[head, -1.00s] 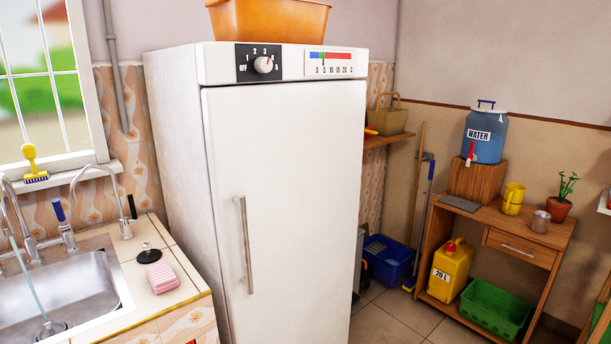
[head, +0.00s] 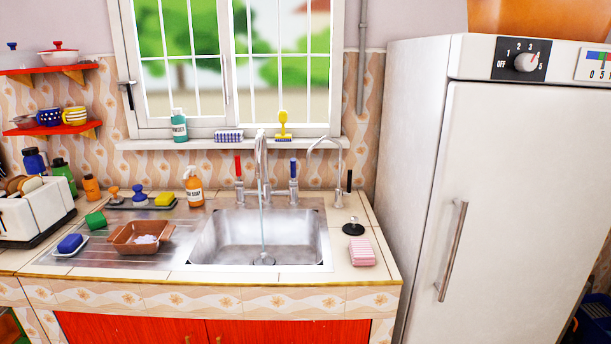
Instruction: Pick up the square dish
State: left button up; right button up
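A brown square dish (head: 126,240) with small handles sits on the metal drainboard left of the sink. Something pale, like foam or residue, lies inside it. It stands upright and nothing covers it. Neither of my grippers shows in the head view.
The sink (head: 291,240) has water running from the faucet (head: 262,165). A blue sponge on a small dish (head: 70,244), a green cup (head: 95,220) and a toaster (head: 36,212) are near the brown dish. An orange soap bottle (head: 194,187) stands behind. The fridge (head: 510,200) blocks the right.

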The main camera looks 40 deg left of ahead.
aim_at(140, 237)
jog(key=u, duration=1.85)
